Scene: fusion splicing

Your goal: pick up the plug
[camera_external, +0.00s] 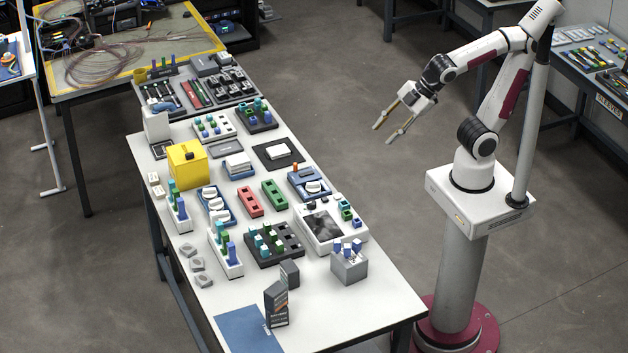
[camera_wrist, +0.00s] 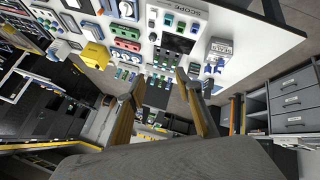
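My gripper (camera_external: 382,134) is open and empty, held in the air to the right of the white table. In the wrist view its two fingers (camera_wrist: 159,80) are spread apart with nothing between them. Several small blue, green and teal plug-like pieces stand on the table; I cannot tell which is the plug. Blue ones sit on a grey box (camera_external: 349,267) near the table's right edge, which also shows in the wrist view (camera_wrist: 218,48). Others stand in a dark tray (camera_external: 289,248) and in white racks (camera_external: 226,262). My gripper touches none of them.
The white table (camera_external: 330,310) is crowded: a yellow box (camera_external: 188,167), a scope with a dark screen (camera_external: 322,227), red (camera_external: 250,201) and green (camera_external: 274,195) blocks, and dark upright boxes (camera_external: 276,304). A blue mat (camera_external: 246,331) lies at the front. Floor between table and arm is clear.

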